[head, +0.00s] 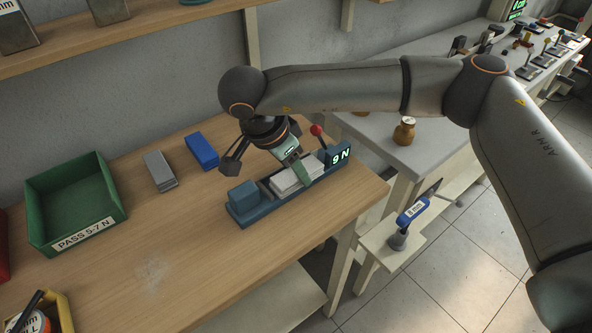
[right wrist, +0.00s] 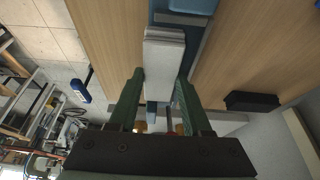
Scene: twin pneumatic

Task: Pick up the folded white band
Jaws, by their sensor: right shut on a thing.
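The folded white band (head: 284,183) lies in the blue test fixture (head: 247,213), between its blue end block and its display. My right gripper (head: 298,165) is above it, with its green fingers around the band. In the right wrist view the band (right wrist: 164,55) sits between the two green fingers of my right gripper (right wrist: 161,80), which is shut on it. I cannot tell whether the band is lifted clear of the fixture. The fingers hide part of it. My left gripper is not in view.
The fixture's display (head: 340,157) reads 9 N, beside a red-knobbed lever (head: 316,130). A green bin (head: 82,232) marked PASS 5-7 N stands left. A grey block (head: 160,171) and a blue block (head: 202,150) lie behind. The wooden bench's front middle is clear.

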